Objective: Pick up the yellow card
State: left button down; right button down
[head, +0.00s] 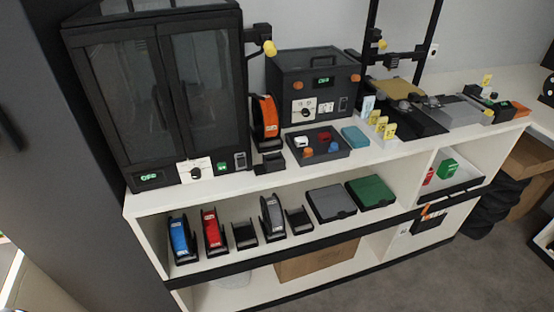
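Several small yellow cards stand upright on the white counter just left of the 3D printer bed. The nearest yellow card (390,131) is at the front, with another yellow card (381,124) and a third yellow card (374,116) just behind it. A light blue card (368,105) stands behind them. One more yellow tag (487,81) shows farther right on a dark device. The frame does not show which one the task means. Neither of my grippers is in view.
A dark tray (318,156) with small coloured parts and a teal box (355,136) lie left of the cards. A black printer (400,119) stands to their right. A large dark cabinet (160,95) fills the left. Spools and flat cases (331,203) sit on the shelf below.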

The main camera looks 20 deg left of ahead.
aim_at(374, 115)
jog(key=i+l+u, duration=0.1)
jog(key=i+l, duration=0.2)
jog(key=i+l+u, duration=0.15)
jog(key=l, duration=0.35)
jog(key=i+l+u, duration=0.1)
jog(key=i+l, duration=0.3)
jog(key=i+l+u, duration=0.1)
jog(key=i+l, duration=0.15)
jog(key=l, duration=0.2)
